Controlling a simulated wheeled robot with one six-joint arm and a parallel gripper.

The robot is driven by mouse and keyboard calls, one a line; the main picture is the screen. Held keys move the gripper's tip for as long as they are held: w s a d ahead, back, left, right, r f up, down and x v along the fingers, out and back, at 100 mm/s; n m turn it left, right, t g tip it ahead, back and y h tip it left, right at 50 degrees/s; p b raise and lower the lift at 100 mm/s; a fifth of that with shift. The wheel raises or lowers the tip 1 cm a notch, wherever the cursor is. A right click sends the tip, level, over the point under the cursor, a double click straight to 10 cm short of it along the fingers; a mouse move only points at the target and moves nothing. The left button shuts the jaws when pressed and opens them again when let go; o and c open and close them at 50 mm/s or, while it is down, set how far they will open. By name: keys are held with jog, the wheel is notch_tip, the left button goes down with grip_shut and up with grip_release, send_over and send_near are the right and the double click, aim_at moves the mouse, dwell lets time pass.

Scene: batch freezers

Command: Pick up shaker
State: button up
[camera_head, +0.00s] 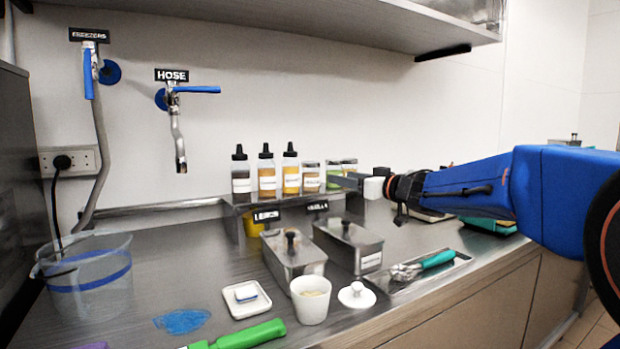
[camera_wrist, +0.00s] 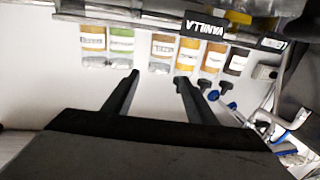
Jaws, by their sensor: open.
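Three small jars with grey metal lids stand on the raised steel shelf; one of them may be the shaker, but I cannot tell which. The left jar (camera_head: 311,178) has orange-brown contents, and the other two (camera_head: 349,168) are partly hidden behind my gripper (camera_head: 352,183). The wrist view is upside down. There my gripper (camera_wrist: 155,79) is open and empty, its fingers pointing toward the row. The left jar (camera_wrist: 161,48) appears ahead between the fingertips, apart from them. The green-labelled jar (camera_wrist: 121,43) and an orange-brown jar (camera_wrist: 93,42) are beside it.
Three black-capped squeeze bottles (camera_head: 266,175) stand left of the jars. Below are lidded steel tubs (camera_head: 296,256), a white cup (camera_head: 311,307), a green-handled scoop (camera_head: 437,260) and a clear bucket (camera_head: 88,285). An upper shelf (camera_head: 300,22) overhangs the counter.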

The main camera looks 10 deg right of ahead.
send_near(317, 172)
jog(key=x, duration=0.4)
jog(key=shift+a, duration=0.1)
jog(key=shift+f+x, duration=0.2)
jog(key=shift+x, duration=2.55)
jog(key=shift+c, duration=0.5)
jog(key=c, duration=0.6)
jog(key=shift+r, duration=0.15)
notch_tip(317, 172, up, 18)
jog(key=shift+f, duration=0.1)
